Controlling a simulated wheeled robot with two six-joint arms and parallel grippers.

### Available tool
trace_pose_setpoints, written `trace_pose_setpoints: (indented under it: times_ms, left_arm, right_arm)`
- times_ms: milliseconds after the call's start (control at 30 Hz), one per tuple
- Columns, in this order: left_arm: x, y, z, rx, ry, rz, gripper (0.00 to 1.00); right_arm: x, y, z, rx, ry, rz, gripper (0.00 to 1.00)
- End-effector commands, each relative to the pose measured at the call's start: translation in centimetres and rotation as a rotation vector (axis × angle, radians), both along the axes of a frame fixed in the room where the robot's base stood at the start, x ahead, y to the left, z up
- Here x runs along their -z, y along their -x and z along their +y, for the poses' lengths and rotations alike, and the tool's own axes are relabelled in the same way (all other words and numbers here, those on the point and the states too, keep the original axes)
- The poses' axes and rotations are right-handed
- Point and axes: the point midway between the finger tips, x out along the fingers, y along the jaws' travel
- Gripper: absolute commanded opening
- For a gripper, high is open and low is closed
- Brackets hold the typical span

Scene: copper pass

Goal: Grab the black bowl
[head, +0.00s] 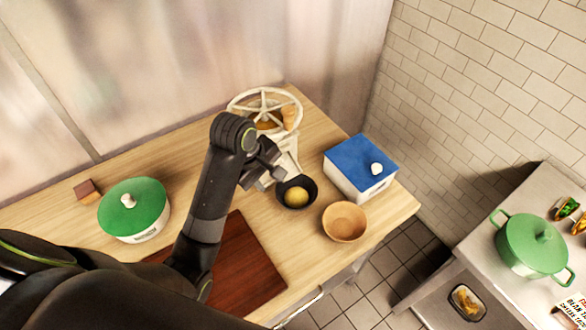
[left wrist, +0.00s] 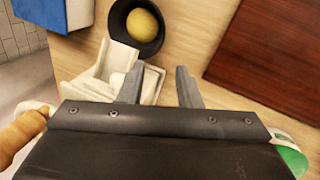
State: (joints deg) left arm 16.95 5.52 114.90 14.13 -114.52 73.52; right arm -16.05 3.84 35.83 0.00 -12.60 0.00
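The black bowl (head: 283,200) stands on the wooden counter, with a round yellow thing (head: 296,197) inside it. My left gripper (head: 268,177) is just up and to the left of the bowl in the head view, above the counter and near a white stand. In the left wrist view the black bowl (left wrist: 121,18) is at the top, beyond the fingers and apart from them. The left gripper's two fingers (left wrist: 160,84) are spread with nothing held between them. My right gripper is in neither view.
A wooden bowl (head: 344,222) and a white box with a blue lid (head: 360,165) stand right of the black bowl. A dark red board (head: 245,262) lies to its lower left. A white wheel-topped device (head: 285,150) stands behind. A green-lidded pot (head: 134,208) is at left.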

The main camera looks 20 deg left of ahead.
Motion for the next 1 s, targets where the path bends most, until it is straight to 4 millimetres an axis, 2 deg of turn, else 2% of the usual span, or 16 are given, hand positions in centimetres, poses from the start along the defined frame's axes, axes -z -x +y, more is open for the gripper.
trace_pose_setpoints:
  times_ms: [100, 167, 333, 400, 500, 567, 800, 1000]
  left_arm:
    - [0.2, 0.1, -0.1, -0.004, 0.002, 0.002, 0.31]
    - [0.7, 0.0, -0.2, -0.005, 0.003, 0.003, 0.31]
    - [2.6, -0.5, -0.5, -0.004, 0.003, 0.002, 0.31]
    - [4.0, -0.8, -0.7, -0.005, 0.004, 0.007, 0.31]
    - [5.5, -1.3, -1.0, -0.005, 0.004, 0.009, 0.31]
    - [6.7, -1.6, -1.2, -0.005, 0.005, 0.008, 0.31]
    - [10.2, -2.6, -1.7, -0.004, 0.003, 0.004, 0.31]
    - [11.3, -2.9, -1.9, -0.003, 0.002, 0.003, 0.31]
  right_arm:
    - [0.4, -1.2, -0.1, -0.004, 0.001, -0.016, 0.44]
    - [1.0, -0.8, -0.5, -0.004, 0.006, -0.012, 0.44]
    - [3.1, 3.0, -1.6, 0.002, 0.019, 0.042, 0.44]
    - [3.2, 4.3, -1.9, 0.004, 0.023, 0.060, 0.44]
    - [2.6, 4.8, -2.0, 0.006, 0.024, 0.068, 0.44]
    - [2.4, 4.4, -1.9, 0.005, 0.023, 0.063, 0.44]
    - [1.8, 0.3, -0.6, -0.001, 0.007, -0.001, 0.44]
    - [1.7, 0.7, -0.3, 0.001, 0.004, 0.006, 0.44]
